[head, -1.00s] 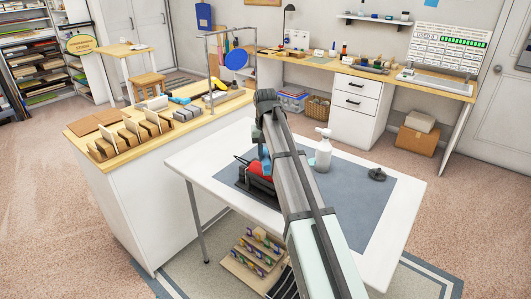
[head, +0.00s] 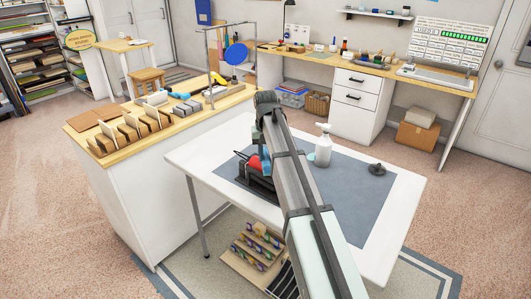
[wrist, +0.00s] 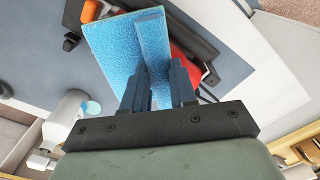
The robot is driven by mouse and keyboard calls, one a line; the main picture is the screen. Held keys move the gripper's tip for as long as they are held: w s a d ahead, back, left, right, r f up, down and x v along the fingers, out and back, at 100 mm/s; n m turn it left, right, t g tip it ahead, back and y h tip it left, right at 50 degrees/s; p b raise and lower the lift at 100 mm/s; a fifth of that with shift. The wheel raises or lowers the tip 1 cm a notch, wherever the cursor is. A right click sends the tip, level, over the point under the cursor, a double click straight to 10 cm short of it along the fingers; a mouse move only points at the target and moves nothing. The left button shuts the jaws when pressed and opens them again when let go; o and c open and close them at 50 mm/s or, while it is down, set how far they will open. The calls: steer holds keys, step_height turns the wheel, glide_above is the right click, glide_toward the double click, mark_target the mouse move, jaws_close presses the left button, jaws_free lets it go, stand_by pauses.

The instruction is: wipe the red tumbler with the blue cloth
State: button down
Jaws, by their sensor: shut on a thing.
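The blue cloth (wrist: 108,45) is pinched between the fingers of my gripper (wrist: 161,78) and spreads out beyond the fingertips. A small part of it shows beside my arm in the head view (head: 266,165). The red tumbler (wrist: 196,72) is behind and to the right of the cloth in the wrist view, partly covered by it and by a finger. In the head view the tumbler (head: 254,161) shows as a small red patch left of my arm, at the dark holder (head: 259,185). I cannot tell whether cloth and tumbler touch.
The white table (head: 195,160) carries a grey mat (head: 345,205). A white spray bottle (head: 323,150) stands right of my arm, and a dark small object (head: 377,169) lies further right. A wooden-topped counter (head: 120,158) stands to the left. The mat's right side is mostly clear.

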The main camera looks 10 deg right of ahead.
steer(key=shift+w+a, duration=0.9)
steer(key=shift+w, duration=0.05)
steer(key=shift+s+d, duration=0.1)
steer(key=shift+s+d, duration=1.75)
steer(key=shift+s, duration=0.1)
steer(key=shift+w, duration=0.15)
steer(key=shift+w+a, duration=0.85)
steer(key=shift+a, duration=0.1)
